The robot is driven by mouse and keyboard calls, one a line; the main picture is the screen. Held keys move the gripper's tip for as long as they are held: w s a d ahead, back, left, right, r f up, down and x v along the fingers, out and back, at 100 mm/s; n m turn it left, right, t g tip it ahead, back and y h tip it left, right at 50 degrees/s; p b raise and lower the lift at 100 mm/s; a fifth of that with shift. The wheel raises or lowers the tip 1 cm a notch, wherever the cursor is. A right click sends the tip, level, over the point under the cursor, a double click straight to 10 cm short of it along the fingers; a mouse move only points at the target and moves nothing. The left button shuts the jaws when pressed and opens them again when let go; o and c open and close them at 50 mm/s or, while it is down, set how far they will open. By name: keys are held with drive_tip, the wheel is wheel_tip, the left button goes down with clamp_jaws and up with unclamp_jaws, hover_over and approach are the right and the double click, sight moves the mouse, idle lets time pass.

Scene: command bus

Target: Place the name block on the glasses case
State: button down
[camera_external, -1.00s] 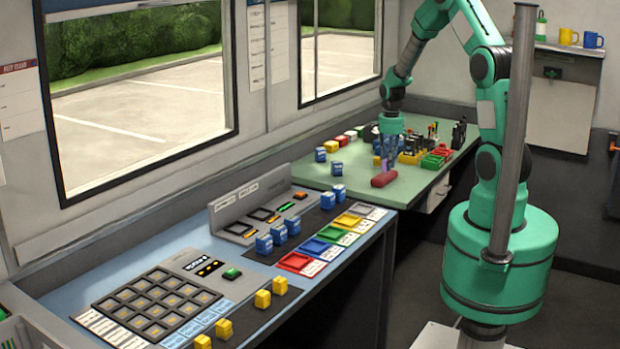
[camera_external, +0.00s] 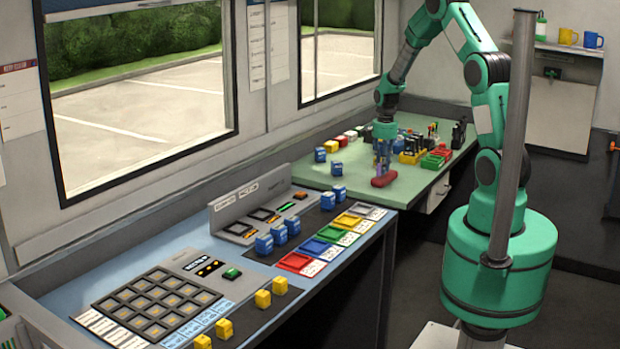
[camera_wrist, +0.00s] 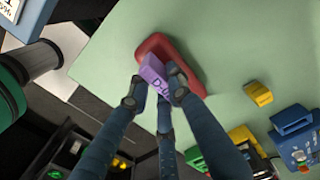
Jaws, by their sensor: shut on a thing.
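The red glasses case (camera_external: 384,181) lies on the near part of the green desk top. It also shows in the wrist view (camera_wrist: 187,63). My gripper (camera_external: 382,164) points down just above the case. In the wrist view its fingers (camera_wrist: 155,88) are shut on a purple name block (camera_wrist: 153,69) with white lettering. The block overlaps the case there; I cannot tell whether it touches it. In the external view the fingers largely hide the block.
Red and green trays (camera_external: 432,162) and upright tools (camera_external: 458,133) stand to the right. The green surface (camera_external: 350,178) left of the case is clear.

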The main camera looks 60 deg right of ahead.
drive_tip(key=shift+f, duration=0.45)
drive_tip(key=shift+f, duration=0.1)
drive_tip(key=c, duration=1.6)
unclamp_jaws()
wheel_tip(320, 180, up, 12)
drive_tip(key=p, duration=0.2)
drive_tip(key=shift+p, duration=0.4)
